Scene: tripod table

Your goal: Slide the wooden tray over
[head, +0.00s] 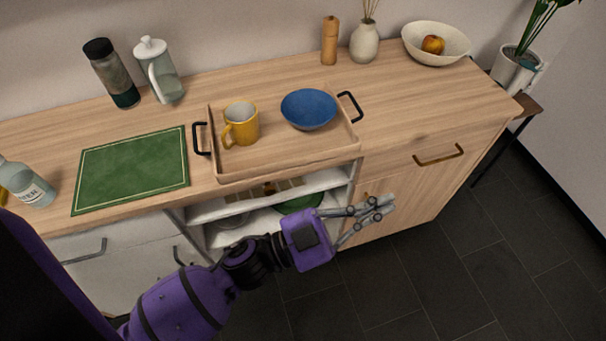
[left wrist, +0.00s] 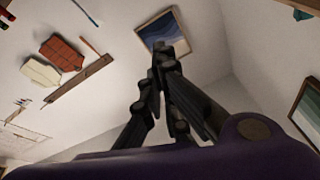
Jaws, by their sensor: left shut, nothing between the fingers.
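The wooden tray (head: 285,166) lies on the wooden counter, its front wall near the counter's front edge. It has a black handle at its left end and another at its right end. A yellow mug (head: 241,124) stands in its left part and a blue bowl (head: 309,109) in its right part. My left gripper (head: 388,203) is in front of the counter, below and to the right of the tray, apart from it. It is shut and empty. In the left wrist view the left gripper's fingers (left wrist: 160,50) point up, with wall behind. My right gripper is not in view.
A green mat (head: 132,169) lies left of the tray. A dark bottle (head: 113,75) and a glass pitcher (head: 159,70) stand behind it. A pepper mill (head: 330,41), a vase (head: 364,43) and a cream bowl (head: 424,54) stand at the back. The counter right of the tray is clear.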

